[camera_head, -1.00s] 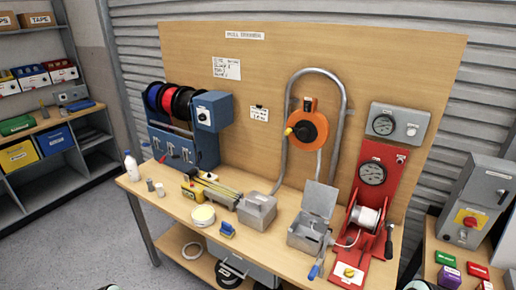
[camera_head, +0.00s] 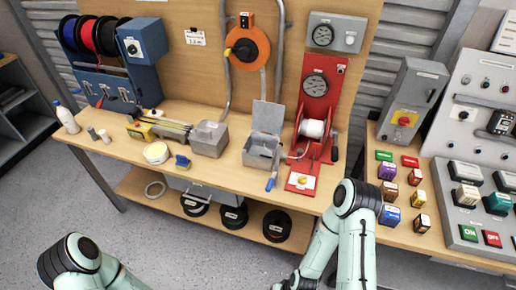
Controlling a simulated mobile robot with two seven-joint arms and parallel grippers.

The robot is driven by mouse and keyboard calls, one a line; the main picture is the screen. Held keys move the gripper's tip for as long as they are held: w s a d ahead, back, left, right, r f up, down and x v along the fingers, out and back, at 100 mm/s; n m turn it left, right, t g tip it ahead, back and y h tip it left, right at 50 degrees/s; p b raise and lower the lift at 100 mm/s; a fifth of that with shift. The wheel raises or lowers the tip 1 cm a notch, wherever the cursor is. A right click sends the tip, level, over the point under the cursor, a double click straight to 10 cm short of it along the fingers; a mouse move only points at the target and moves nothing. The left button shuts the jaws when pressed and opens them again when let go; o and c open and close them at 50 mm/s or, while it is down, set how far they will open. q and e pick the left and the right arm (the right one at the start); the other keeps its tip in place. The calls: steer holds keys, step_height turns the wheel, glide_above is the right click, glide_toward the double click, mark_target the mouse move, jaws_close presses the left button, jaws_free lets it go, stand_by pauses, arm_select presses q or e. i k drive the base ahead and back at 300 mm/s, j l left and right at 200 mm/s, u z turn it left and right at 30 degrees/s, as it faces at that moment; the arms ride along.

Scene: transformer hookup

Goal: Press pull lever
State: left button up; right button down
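A red winch unit (camera_head: 304,158) with a round gauge and a white drum stands on the wooden bench. A black-handled lever (camera_head: 334,148) stands at its right side. A grey open-lidded box (camera_head: 260,153) beside it has a blue-handled lever (camera_head: 271,184) at its front. I cannot tell by label which one is the pull lever. My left arm shows at the bottom left and my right arm at the bottom centre-right, in front of the bench. Neither gripper's fingers can be seen.
A blue spool rack (camera_head: 104,85), a yellow tool (camera_head: 141,131) and a grey box (camera_head: 209,139) occupy the bench's left part. A right-hand table (camera_head: 401,235) holds colored blocks (camera_head: 389,191), a switch box (camera_head: 408,100) and a control panel. Floor is clear in front.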

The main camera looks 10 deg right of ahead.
mark_target(334, 134)
steer(key=z, duration=1.25)
steer(key=u, duration=0.4)
steer(key=k+l, duration=0.05)
